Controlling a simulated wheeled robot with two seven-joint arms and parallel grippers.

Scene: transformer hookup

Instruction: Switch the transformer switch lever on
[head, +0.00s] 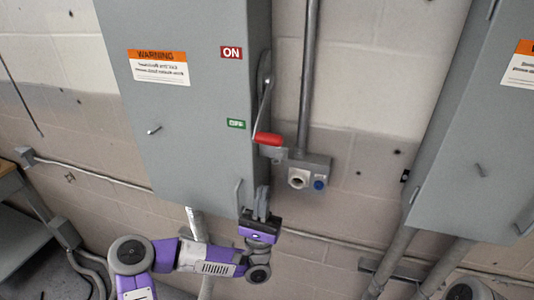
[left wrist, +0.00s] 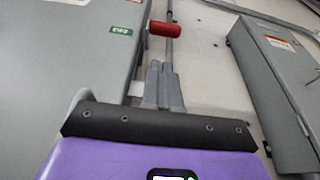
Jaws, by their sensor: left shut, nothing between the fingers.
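The switch lever is on the right side of the grey transformer box (head: 190,110). Its red handle (head: 268,139) hangs down beside the green OFF label (head: 236,124), below the red ON label (head: 231,53). My left gripper (head: 263,190) is shut and empty, below the red handle and apart from it, by the box's lower right edge. In the left wrist view the closed fingers (left wrist: 163,85) point up toward the red handle (left wrist: 164,29), with a gap between. The OFF label (left wrist: 121,31) shows to their left. My right gripper is not in view.
A small outlet box (head: 304,174) with a vertical conduit (head: 309,70) is on the wall just right of the lever. A second grey cabinet (head: 470,140) stands at the right. A bench (head: 18,225) is at the left edge. The wall between the cabinets is mostly clear.

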